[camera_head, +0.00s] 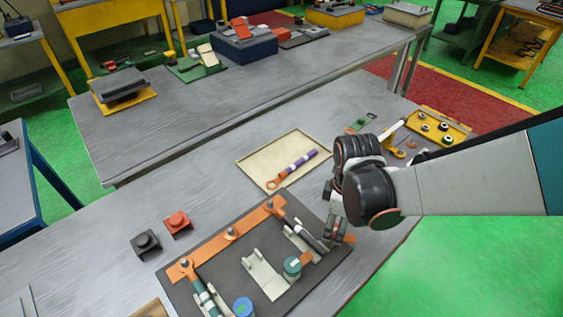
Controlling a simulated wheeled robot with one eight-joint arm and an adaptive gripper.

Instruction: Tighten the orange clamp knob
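A dark fixture plate (205,262) lies on the near bench and carries an orange bar (215,250) with bolts, metal brackets and rods. A small orange piece (349,239), perhaps the clamp knob, shows at the plate's right edge, right beside my gripper (336,232). Another orange piece (307,259) sits beside a teal round part (292,267) on the plate. My gripper points down at the plate's right end, close to a dark rod (311,238). Its fingers are small and partly covered by my wrist, so contact and opening cannot be told.
A beige tray (250,162) with a purple-handled tool (303,161) lies behind the plate. A yellow tray (455,127) with small round parts stands back right. Red (177,222) and black (146,244) blocks sit left of the plate. The bench's left part is mostly clear.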

